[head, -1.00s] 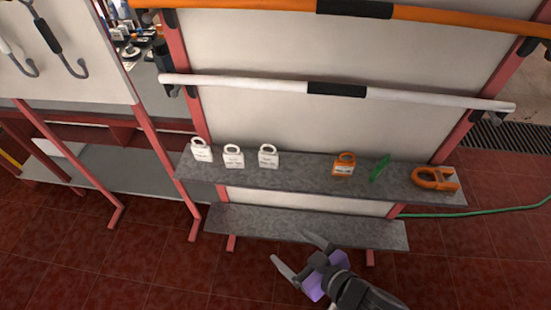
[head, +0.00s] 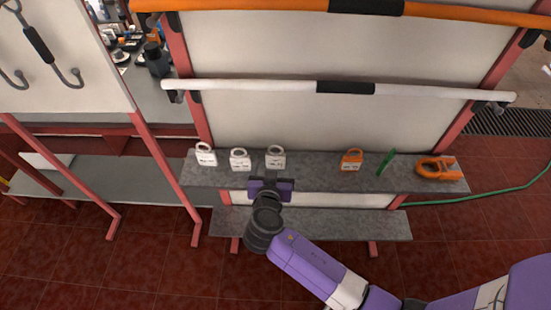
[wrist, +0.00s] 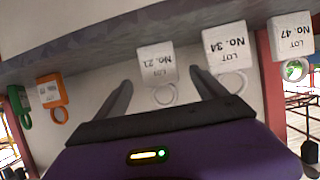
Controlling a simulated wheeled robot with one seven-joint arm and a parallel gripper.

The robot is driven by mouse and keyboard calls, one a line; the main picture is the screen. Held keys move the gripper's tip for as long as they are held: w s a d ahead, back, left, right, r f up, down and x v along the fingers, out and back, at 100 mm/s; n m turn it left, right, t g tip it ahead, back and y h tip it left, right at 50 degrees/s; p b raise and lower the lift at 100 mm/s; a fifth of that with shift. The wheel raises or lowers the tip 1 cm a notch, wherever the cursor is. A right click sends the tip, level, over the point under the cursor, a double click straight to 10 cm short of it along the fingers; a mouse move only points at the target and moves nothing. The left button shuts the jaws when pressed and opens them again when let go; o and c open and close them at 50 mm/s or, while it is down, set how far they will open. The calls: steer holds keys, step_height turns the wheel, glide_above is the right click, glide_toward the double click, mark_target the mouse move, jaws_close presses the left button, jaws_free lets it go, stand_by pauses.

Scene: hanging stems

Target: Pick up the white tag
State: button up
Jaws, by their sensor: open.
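Three white padlock-shaped tags stand in a row on the upper grey shelf: a left one (head: 206,156), a middle one (head: 240,161) and a right one (head: 275,158). The wrist view is upside down and shows their labels: No. 47 (wrist: 291,36), No. 34 (wrist: 229,50) and No. 21 (wrist: 157,62). My gripper (head: 271,183) is in front of the right white tag, No. 21. In the wrist view its two open fingers (wrist: 162,84) lie either side of that tag, with No. 34 close beside one finger. I cannot tell the remaining depth gap.
An orange tag (head: 351,160), a green tag (head: 386,162) and an orange clamp-like piece (head: 437,168) stand farther right on the upper shelf (head: 315,172). A white bar (head: 240,86) runs above. A lower shelf (head: 330,223) lies below, bare where visible.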

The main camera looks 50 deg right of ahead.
mark_target(275, 159)
steer(key=p+x, duration=0.1)
steer(key=x, duration=0.3)
steer(key=shift+w+d+r+p, duration=0.1)
steer(key=shift+d+p, duration=0.1)
steer(key=shift+p, duration=0.1)
steer(key=shift+w+d+f, duration=0.2)
steer(key=shift+d+f, duration=0.05)
steer(key=shift+d, duration=0.05)
steer(key=c, duration=1.7)
